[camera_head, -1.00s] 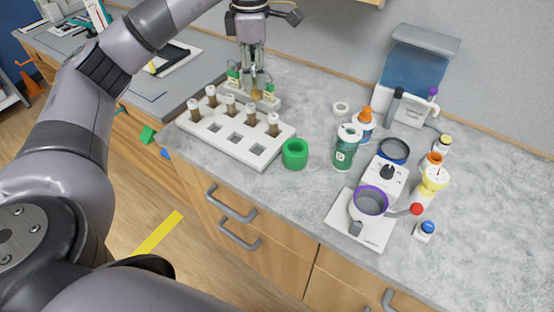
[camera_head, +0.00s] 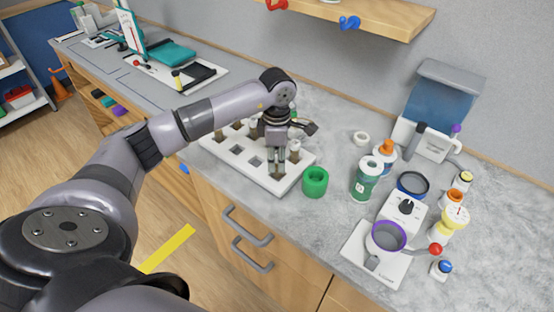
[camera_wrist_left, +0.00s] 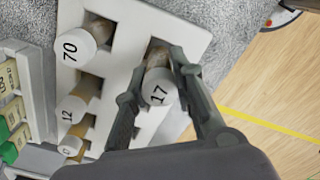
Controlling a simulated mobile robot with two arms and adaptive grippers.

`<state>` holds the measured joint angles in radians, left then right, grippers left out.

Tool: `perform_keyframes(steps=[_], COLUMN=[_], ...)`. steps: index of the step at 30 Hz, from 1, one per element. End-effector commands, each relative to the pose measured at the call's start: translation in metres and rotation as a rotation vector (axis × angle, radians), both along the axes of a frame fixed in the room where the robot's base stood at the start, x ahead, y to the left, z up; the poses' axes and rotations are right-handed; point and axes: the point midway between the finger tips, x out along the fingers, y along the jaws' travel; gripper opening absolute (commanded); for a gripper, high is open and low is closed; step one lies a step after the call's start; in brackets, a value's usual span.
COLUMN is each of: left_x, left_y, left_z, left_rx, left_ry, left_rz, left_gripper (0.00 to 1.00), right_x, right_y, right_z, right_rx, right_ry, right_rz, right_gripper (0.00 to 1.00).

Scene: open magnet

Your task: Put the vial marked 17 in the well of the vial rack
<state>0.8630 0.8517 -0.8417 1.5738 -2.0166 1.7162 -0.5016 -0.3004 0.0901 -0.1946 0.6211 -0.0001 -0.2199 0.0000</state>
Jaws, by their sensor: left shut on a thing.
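The vial marked 17 (camera_wrist_left: 158,88) has a white cap and stands between the fingers of my left gripper (camera_wrist_left: 153,88) in the left wrist view. My left gripper (camera_head: 277,168) is shut on it, over the front right part of the white vial rack (camera_head: 262,178) in the head view. The vial's lower end is at a square well (camera_wrist_left: 157,47); I cannot tell how deep it sits. Vials marked 70 (camera_wrist_left: 79,47) and 12 (camera_wrist_left: 73,109) stand in the neighbouring row. My right gripper is not in view.
A green ring-shaped holder (camera_head: 315,182) stands just right of the rack. A green-labelled bottle (camera_head: 365,180) and a white device with a purple-rimmed bowl (camera_head: 386,237) are further right. A white labelled holder (camera_wrist_left: 35,85) is beside the rack. Some front wells are empty.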

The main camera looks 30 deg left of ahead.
Motion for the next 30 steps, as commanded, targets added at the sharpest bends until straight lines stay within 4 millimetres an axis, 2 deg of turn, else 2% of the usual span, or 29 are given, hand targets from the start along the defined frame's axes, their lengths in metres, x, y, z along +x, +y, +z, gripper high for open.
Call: perform_keyframes(steps=[4,9,15,16,24,30], left_x=[0.0,0.0,0.0,0.0,0.0,0.0], left_y=[0.0,0.0,0.0,0.0,0.0,0.0], left_z=[-0.013,-0.014,-0.019,-0.018,-0.017,-0.017], left_rx=[0.0,0.0,0.001,0.001,0.0,0.0], left_ry=[0.0,-0.001,-0.001,-0.001,0.0,0.0], left_rz=[-0.001,-0.001,-0.001,-0.001,-0.001,-0.001], left_gripper=[0.0,0.0,0.0,0.24,0.42,0.43], right_x=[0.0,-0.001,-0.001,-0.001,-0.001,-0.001], right_y=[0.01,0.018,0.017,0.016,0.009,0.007], right_z=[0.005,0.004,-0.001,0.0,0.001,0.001], right_rx=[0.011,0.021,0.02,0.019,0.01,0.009], right_ry=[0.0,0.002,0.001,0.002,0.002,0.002], right_rz=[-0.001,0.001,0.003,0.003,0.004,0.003], right_gripper=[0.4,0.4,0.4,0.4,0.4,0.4])
